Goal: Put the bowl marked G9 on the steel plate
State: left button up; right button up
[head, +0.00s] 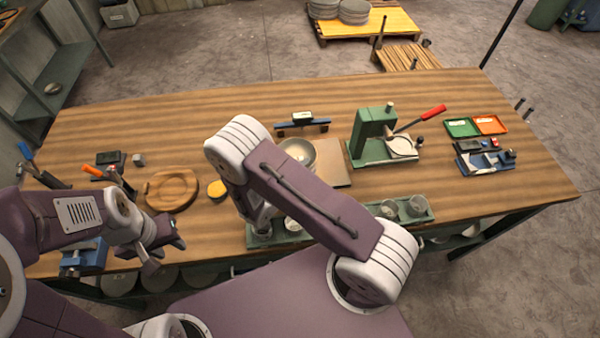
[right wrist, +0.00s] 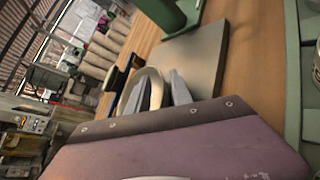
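A silver bowl (head: 298,152) shows beside my right arm in the head view, overlapping the left part of the flat plate (head: 334,170). No mark on it can be read. In the right wrist view the fingers of my right gripper (right wrist: 160,92) straddle the wall of the bowl (right wrist: 155,78), and the plate (right wrist: 198,58) lies just beyond. The head view hides this gripper behind my arm. The bowl seems held above the bench, but its height is hard to judge. My left gripper (head: 164,250) is empty, fingers apart, over the front left of the bench.
A green rack (head: 432,212) with several bowls (head: 416,206) stands along the front edge, partly behind my right arm. A green press (head: 372,135) with a red-handled lever stands right of the plate. A round wooden board (head: 172,190) and yellow item (head: 217,190) lie left.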

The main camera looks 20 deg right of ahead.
jog(key=b+v, duration=0.2)
jog(key=v, duration=0.9)
jog(key=s+d+m+g, duration=0.1)
jog(key=s+g, duration=0.1)
jog(key=s+d+m+g+y, duration=0.1)
jog(key=s+d+m+g, duration=0.3)
jog(key=shift+d+r, duration=0.15)
jog(key=shift+r, duration=0.2)
jog(key=s+m+g+y, duration=0.3)
jog(key=m, duration=0.1)
jog(key=shift+s+d+y, duration=0.25)
jog(key=shift+s+y, duration=0.15)
jog(key=r+m+t+y, duration=0.1)
jog(key=m+y, duration=0.1)
jog(key=w+a+r+m+t+y, duration=0.1)
jog(key=m+y, duration=0.1)
jog(key=m, duration=0.1)
jog(key=a+r+m+y, duration=0.1)
jog(key=m+y, duration=0.2)
jog(key=shift+w+r+t, duration=0.2)
jog(key=shift+w+t, duration=0.2)
jog(key=shift+s, duration=0.1)
